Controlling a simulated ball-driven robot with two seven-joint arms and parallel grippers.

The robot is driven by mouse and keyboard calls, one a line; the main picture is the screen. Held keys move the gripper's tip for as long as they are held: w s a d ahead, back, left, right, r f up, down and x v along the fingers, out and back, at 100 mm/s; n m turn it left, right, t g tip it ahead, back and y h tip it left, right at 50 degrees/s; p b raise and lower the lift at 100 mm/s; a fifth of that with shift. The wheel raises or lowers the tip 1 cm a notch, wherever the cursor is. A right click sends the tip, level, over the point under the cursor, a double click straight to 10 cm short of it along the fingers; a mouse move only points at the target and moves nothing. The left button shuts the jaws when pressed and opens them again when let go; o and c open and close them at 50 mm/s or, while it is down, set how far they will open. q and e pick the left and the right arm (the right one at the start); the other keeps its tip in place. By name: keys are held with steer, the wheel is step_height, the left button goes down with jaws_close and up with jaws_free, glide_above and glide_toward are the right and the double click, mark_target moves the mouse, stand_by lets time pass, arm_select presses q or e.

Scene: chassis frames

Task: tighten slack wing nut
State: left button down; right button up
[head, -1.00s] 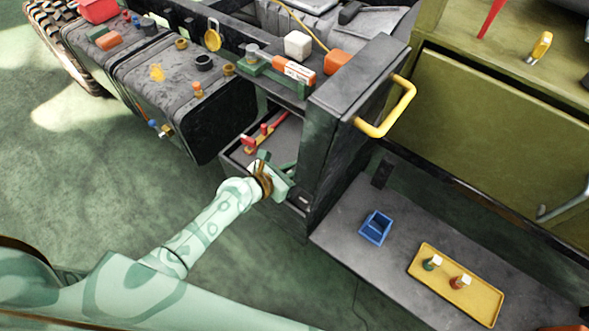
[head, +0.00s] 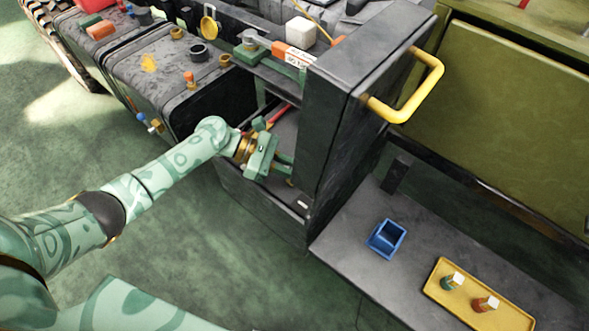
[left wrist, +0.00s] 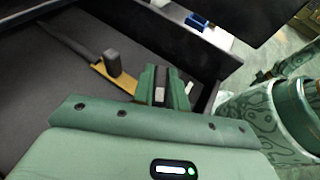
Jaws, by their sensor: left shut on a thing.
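My left gripper (head: 274,162) reaches into an open dark tray-like compartment (head: 258,207) beside the tall grey panel. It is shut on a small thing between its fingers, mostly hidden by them. In the left wrist view the green fingers (left wrist: 163,86) point into the compartment, with a dark and pale strip between them. A yellow bar with a dark grey upright block (left wrist: 113,64) lies just left of the fingers. A red-handled tool (head: 280,116) lies behind the gripper. I cannot make out a wing nut. My right gripper is not in view.
The tall grey panel with a yellow handle (head: 428,88) stands close right of my gripper. A blue bin (head: 387,239) and a yellow tray (head: 446,268) with two small bottles stand on the lower shelf. A dark tank (head: 165,75) lies left. Green floor is clear in front.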

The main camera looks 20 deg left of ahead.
arm_select(q)
steer(key=shift+w+f+m+g+b, duration=0.1)
steer(key=shift+f+m+g+b, duration=0.1)
steer(key=shift+m+g+b, duration=0.5)
steer(key=shift+r+m+g+b, duration=0.1)
steer(key=shift+m+g+b, duration=0.45)
steer(key=shift+m+g, duration=0.35)
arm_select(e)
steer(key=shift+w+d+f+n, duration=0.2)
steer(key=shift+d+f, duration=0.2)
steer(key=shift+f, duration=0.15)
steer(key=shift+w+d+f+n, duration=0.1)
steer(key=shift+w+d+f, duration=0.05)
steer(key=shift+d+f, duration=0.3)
arm_select(q)
steer(key=shift+r+g, duration=0.1)
steer(key=shift+g, duration=0.3)
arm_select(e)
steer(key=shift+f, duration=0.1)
arm_select(q)
steer(key=c, duration=1.4)
jaws_free()
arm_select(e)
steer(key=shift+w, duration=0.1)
arm_select(q)
steer(key=v, duration=1.6)
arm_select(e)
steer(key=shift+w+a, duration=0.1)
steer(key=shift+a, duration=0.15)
